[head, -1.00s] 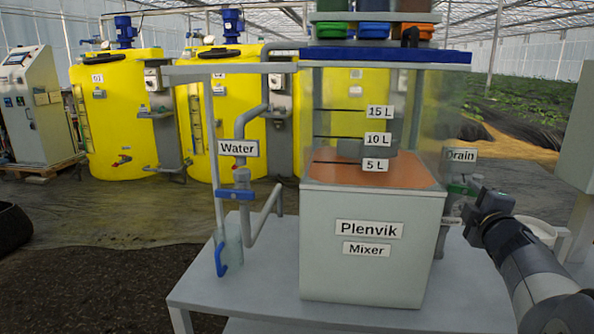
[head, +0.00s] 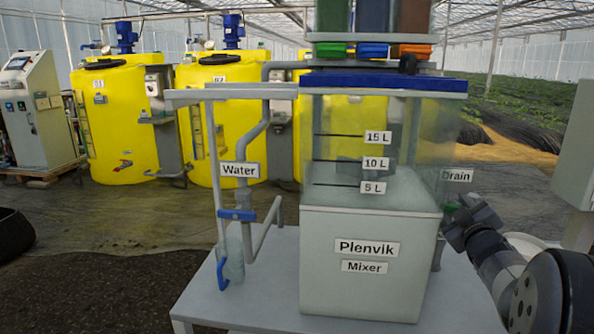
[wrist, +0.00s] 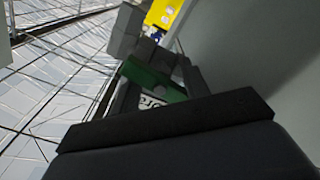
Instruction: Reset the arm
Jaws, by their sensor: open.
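The mixer tank (head: 360,265) stands on a grey bench, its clear upper part marked 5 L, 10 L and 15 L. Its inside looks pale, with no orange liquid visible. My gripper (head: 452,214) is at the tank's right side, beside the Drain sign (head: 457,176). The drain's green handle shows in the wrist view (wrist: 152,80), between or just beyond my open fingers; I cannot tell whether they touch it. In the head view my gripper hides the drain valve. The blue water valve handle (head: 237,215) lies level at left.
Coloured hoppers (head: 372,18) stand above the tank. A grey box (head: 573,150) is close at the right, near my arm. A white round container (head: 525,244) sits behind my arm. Yellow tanks (head: 120,130) and a control cabinet (head: 35,110) stand behind.

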